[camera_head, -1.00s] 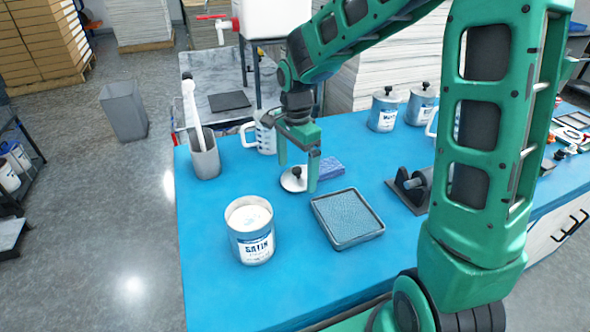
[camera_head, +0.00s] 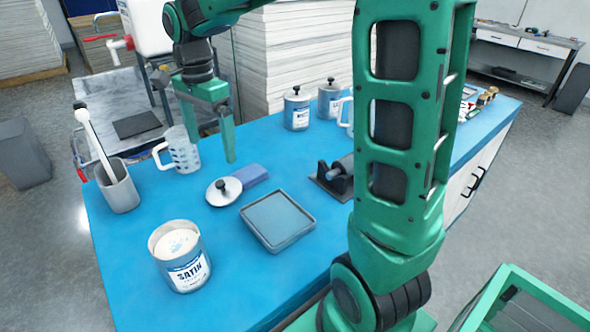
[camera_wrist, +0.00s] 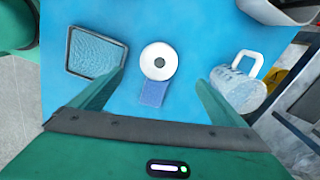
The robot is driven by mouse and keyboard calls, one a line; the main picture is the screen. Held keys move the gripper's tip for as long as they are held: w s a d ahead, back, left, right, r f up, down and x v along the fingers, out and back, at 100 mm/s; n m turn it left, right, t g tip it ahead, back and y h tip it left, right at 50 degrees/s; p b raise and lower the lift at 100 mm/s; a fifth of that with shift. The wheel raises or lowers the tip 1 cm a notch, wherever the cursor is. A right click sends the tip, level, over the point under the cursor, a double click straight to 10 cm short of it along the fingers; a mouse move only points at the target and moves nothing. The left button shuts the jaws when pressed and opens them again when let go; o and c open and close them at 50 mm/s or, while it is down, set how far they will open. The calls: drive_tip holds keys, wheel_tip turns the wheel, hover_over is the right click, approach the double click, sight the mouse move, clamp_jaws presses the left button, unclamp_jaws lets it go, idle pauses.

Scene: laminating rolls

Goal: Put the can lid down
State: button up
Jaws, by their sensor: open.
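The can lid (camera_head: 223,191), a white disc with a black knob, lies flat on the blue table (camera_head: 215,240), beside a blue block (camera_head: 250,175). In the wrist view the lid (camera_wrist: 158,68) lies beyond and between my fingers, clear of both. My gripper (camera_head: 212,145) is open and empty, above and behind the lid in the head view. The open can marked "SATIN" (camera_head: 187,270) stands at the near left of the table with pale contents showing.
A grey tray (camera_head: 292,240) lies right of the lid. A measuring jug (camera_head: 180,158) stands behind it, and a grey holder with a white-handled tool (camera_head: 120,190) is at the left. Lidded cans (camera_head: 297,112) and a roller device (camera_head: 325,178) are farther right.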

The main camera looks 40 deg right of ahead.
drive_tip(key=s+d+f+n, duration=0.1)
drive_tip(key=s+d+n, duration=0.3)
drive_tip(key=s+d, duration=0.85)
drive_tip(key=s+d+f+n, duration=0.2)
drive_tip(key=s, duration=0.6)
drive_tip(key=s+d+f+n, duration=0.2)
drive_tip(key=s+f, duration=0.1)
drive_tip(key=s, duration=0.5)
drive_tip(key=shift+d+n, duration=0.4)
drive_tip(key=shift+w, duration=0.1)
